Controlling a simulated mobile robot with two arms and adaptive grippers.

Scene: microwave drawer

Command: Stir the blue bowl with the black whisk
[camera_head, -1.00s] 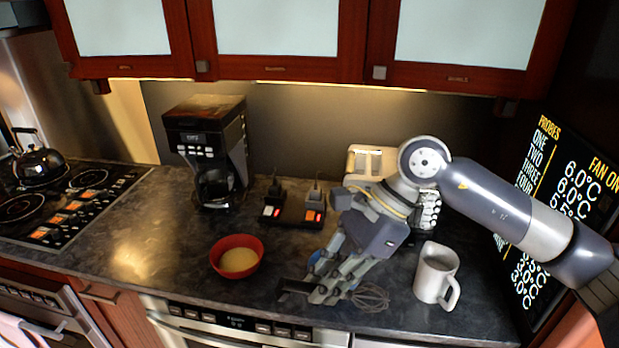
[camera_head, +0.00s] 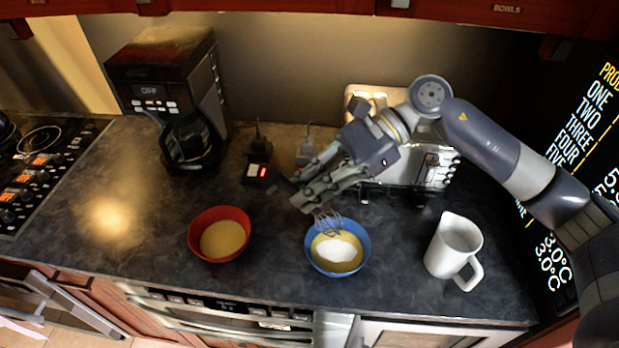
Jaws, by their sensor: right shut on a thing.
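The blue bowl (camera_head: 314,262) stands on the counter and holds pale yellow contents with a white patch on top. My right gripper (camera_head: 308,197) is above and behind the bowl, shut on the black whisk (camera_head: 328,222). The fingers cover much of the whisk, and a dark end of its handle sticks out to the left. The wire head points down at the bowl's back left part; I cannot tell whether it touches the contents. My left gripper is not in view.
A red bowl (camera_head: 198,241) with yellow contents stands to the left. A white pitcher (camera_head: 452,247) stands to the right. A coffee maker (camera_head: 165,95) and a toaster (camera_head: 425,165) stand at the back. The counter's front left is clear.

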